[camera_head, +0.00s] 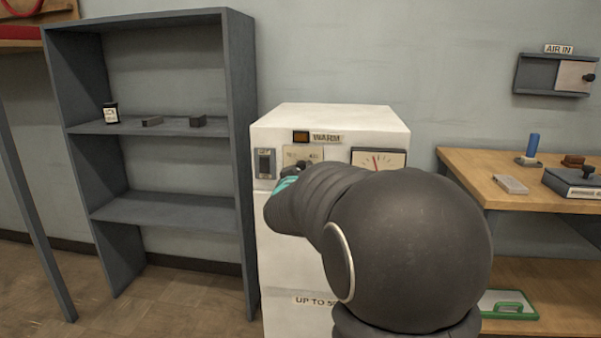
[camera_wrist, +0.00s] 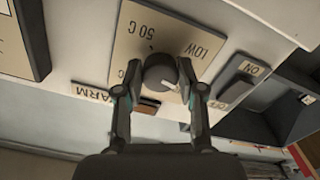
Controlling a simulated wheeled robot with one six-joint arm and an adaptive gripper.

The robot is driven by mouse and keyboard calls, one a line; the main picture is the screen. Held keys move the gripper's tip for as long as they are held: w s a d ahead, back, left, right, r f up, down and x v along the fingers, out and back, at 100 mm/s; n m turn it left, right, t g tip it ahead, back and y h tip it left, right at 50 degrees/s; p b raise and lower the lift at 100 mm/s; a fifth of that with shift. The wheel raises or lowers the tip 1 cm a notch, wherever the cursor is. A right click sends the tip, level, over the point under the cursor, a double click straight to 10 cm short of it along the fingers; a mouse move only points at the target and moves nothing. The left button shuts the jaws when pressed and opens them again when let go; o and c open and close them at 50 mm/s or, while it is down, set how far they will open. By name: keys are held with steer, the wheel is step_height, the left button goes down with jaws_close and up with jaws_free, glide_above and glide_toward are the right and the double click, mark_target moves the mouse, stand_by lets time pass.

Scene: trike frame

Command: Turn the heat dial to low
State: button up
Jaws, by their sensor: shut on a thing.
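The white heater cabinet (camera_head: 330,120) stands against the wall in the head view. Its heat dial (camera_wrist: 160,72) is a dark round knob with a pale pointer on a beige plate (camera_wrist: 205,28) marked "LOW" and "50 C" in the wrist view. The pointer sits toward the lower right of the knob there. My gripper (camera_wrist: 163,90) has one finger on each side of the knob and is shut on it.
An ON/OFF rocker switch (camera_head: 264,163) sits left of the dial and a gauge (camera_head: 378,160) sits right. A small lamp (camera_head: 301,137) beside a "WARM" label is above. A grey shelf (camera_head: 165,128) stands left, a wooden bench (camera_head: 530,180) right.

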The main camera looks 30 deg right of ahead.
steer(key=n, duration=1.1)
steer(key=shift+r, duration=0.15)
stand_by(0.5)
steer(key=o, duration=1.1)
steer(key=shift+o, duration=0.2)
steer(key=v, duration=1.2)
